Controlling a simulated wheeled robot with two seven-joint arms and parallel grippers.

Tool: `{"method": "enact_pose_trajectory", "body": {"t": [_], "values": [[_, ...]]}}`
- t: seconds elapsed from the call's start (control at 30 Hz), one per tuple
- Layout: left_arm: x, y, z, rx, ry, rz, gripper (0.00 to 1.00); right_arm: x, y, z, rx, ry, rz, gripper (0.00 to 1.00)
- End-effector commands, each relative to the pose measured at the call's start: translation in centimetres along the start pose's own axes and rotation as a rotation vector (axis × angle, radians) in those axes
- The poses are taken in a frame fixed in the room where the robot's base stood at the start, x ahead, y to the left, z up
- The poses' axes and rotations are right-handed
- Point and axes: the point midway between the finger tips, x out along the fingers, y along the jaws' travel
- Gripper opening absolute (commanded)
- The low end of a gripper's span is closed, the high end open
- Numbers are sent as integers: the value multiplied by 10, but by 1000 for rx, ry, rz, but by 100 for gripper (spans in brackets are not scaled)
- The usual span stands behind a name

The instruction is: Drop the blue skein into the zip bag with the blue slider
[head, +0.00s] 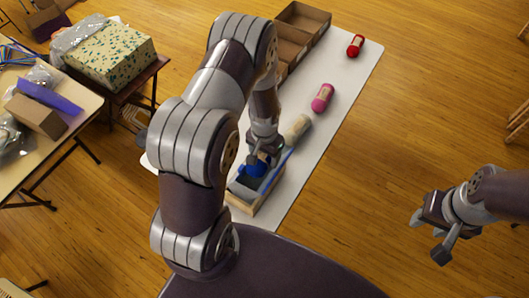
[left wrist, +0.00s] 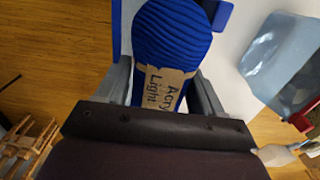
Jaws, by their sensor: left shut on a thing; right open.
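The blue skein (head: 254,169) is held by my left gripper (head: 259,158), which is shut on it over an open-topped box (head: 240,204) near the table's front end. In the left wrist view, the skein (left wrist: 172,35) is ribbed blue yarn with a paper label between the fingers. A blue strip (head: 277,171) runs along the box's right side, and blue edging (left wrist: 222,14) shows beside the skein; I cannot tell which part is the slider. How far the skein sits inside the opening is hidden by my arm. My right gripper (head: 432,236) is open and empty, off the table's right side.
On the white table (head: 345,82) lie a beige skein (head: 298,127), a pink skein (head: 322,98) and a red skein (head: 355,45). Cardboard boxes (head: 304,20) stand at the back. A clear bluish bag (left wrist: 285,60) shows in the left wrist view.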

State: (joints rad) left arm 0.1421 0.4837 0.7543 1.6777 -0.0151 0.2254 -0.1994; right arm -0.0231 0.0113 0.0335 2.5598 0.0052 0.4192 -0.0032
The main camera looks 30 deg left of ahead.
Motion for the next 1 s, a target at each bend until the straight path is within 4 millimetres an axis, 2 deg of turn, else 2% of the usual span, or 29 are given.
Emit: {"method": "enact_pose_trajectory", "body": {"t": [0.23, 0.27, 0.33, 0.63, 0.73, 0.87, 1.0], "values": [[1, 0, 0, 0, 0, 0, 37, 0, 0, 0, 0, 0, 0, 43], [1, 0, 0, 0, 0, 0, 74, 0, 0, 0, 0, 0, 0, 43], [1, 0, 0, 0, 0, 0, 97, 0, 0, 0, 0, 0, 0, 43], [0, 0, 0, 0, 0, 0, 97, 1, 0, 0, 0, 0, 0, 43], [-7, 0, -1, 0, 2, 0, 97, 4, 0, 0, 0, 0, 0, 43], [-34, 0, -2, 0, 6, -1, 97, 12, 0, 2, 0, 0, 0, 43], [-74, 0, -2, 0, 6, -1, 97, 21, 0, 3, 0, 0, 0, 43]]}}
